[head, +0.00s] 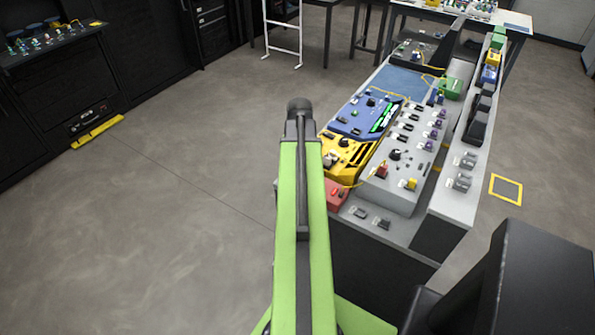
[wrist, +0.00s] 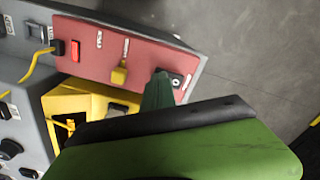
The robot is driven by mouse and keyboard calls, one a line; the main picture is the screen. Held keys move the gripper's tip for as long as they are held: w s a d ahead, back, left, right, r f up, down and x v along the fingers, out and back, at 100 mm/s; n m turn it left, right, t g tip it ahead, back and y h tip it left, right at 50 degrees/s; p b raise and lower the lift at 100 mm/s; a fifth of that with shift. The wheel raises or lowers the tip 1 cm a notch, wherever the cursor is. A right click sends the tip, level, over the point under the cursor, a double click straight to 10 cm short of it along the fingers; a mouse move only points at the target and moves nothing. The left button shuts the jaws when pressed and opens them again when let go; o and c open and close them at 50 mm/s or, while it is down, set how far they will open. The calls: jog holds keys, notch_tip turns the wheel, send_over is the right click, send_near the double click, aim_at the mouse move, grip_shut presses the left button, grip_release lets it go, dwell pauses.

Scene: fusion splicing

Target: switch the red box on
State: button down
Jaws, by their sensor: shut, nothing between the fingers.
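The red box (head: 338,195) shows in the head view at the near left end of the bench, partly hidden by my green arm. In the wrist view the red box (wrist: 140,55) lies across the top. Its face carries a red rocker switch (wrist: 75,50) at the left, a yellow knob (wrist: 119,75) in the middle and a small round dark control (wrist: 176,82) on a pale plate at the right. My gripper (wrist: 159,88) is shut and empty, its dark green tip over the box's lower right edge beside the round control. I cannot tell whether it touches.
A yellow box (wrist: 78,103) sits right beside the red box. A grey panel (wrist: 22,95) with dark knobs and a yellow cable (wrist: 37,67) is at the left. In the head view a blue box (head: 362,117) lies behind the yellow one. Open floor (head: 190,140) spreads left of the bench.

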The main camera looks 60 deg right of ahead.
notch_tip(320, 180, up, 7)
jog(key=p, duration=0.6)
jog(key=shift+p, duration=0.35)
jog(key=w+a+n, duration=0.5)
jog(key=w+a, duration=1.3)
jog(key=a, duration=0.1)
jog(key=w+a+n, duration=0.2)
jog(key=a+n, duration=0.1)
jog(key=a, duration=1.2)
jog(key=w+a+n, duration=0.1)
jog(key=a+n, duration=0.3)
jog(key=a, duration=1.1)
jog(key=shift+w+a, duration=0.15)
jog(key=shift+w, duration=0.2)
